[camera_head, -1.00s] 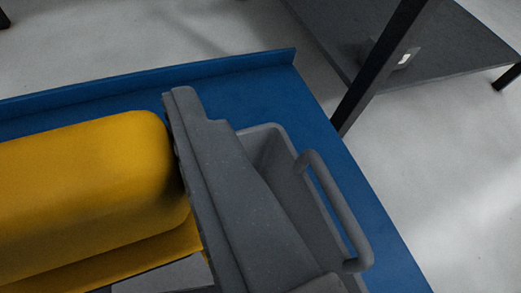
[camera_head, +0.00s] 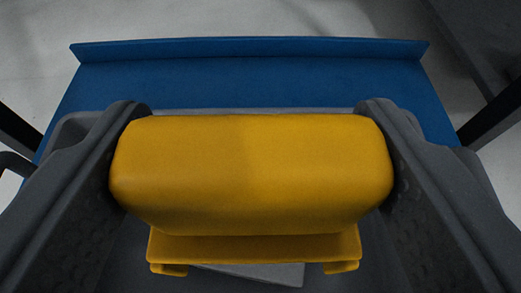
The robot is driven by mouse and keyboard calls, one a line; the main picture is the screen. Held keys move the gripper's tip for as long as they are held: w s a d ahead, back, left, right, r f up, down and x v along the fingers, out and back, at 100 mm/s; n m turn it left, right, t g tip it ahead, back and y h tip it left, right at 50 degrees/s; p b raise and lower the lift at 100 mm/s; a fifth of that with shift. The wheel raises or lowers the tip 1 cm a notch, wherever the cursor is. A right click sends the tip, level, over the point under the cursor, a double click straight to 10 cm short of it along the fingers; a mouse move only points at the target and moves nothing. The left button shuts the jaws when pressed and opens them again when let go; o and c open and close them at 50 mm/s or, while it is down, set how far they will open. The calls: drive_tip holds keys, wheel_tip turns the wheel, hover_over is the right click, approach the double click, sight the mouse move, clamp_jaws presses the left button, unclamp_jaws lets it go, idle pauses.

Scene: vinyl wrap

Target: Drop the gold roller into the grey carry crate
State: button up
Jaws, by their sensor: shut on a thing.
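The gold roller (camera_head: 250,175) is a thick yellow-gold block with rounded edges and a narrower flanged part below it. It fills the middle of the view. My gripper (camera_head: 252,120) has one dark grey jaw at each end of the roller, and both press against it. The grey carry crate (camera_head: 72,128) is behind and beneath the jaws. Its rim shows at the left, with part of a handle at the left edge. The roller appears to be held over the crate. The roller and jaws hide most of the crate's inside, so the height between them cannot be told.
The crate stands on a blue table (camera_head: 250,75) with a raised lip along its far edge. A strip of blue behind the crate is clear. Dark posts stand at both sides, and a dark surface (camera_head: 480,40) shows at the upper right. Pale floor lies beyond.

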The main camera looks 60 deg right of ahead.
drive_tip(key=o, duration=1.1)
drive_tip(key=p+v, duration=0.3)
drive_tip(key=v, duration=1)
drive_tip(key=shift+s+a+r, duration=0.1)
drive_tip(key=shift+s+a, duration=0.05)
drive_tip(key=shift+a, duration=0.15)
